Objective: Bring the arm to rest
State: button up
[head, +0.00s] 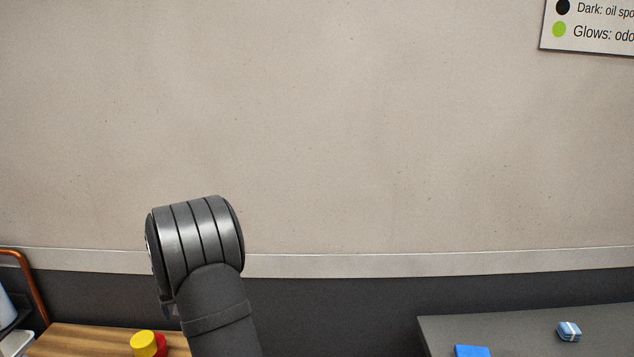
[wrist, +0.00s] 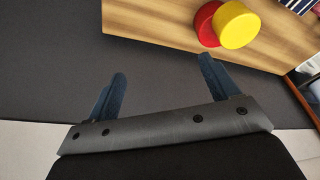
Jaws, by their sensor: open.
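My gripper (wrist: 161,83) shows in the wrist view with its two blue fingers spread apart. It is open, with nothing between the fingers. Beyond the fingertips lie a dark surface and the edge of a wooden surface (wrist: 150,18). In the head view my dark arm rises at the lower left of centre in front of the wall, and the gripper itself is out of that view.
A yellow round object (head: 143,343) and a red one (head: 160,345) are on the wooden surface at lower left. A sign (head: 590,30) hangs upper right.

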jog(key=w+d+r+m+h, duration=0.1)
jog(key=w+d+m, duration=0.1)
jog(key=d, duration=2.4)
jog(key=w+d+r+m, duration=0.2)
jog(key=d+m, duration=0.3)
jog(key=d, duration=2.1)
jog(key=shift+w+d+h, duration=0.35)
jog(key=shift+w+h, duration=0.05)
jog(key=shift+w, duration=0.25)
jog(key=shift+o, duration=0.4)
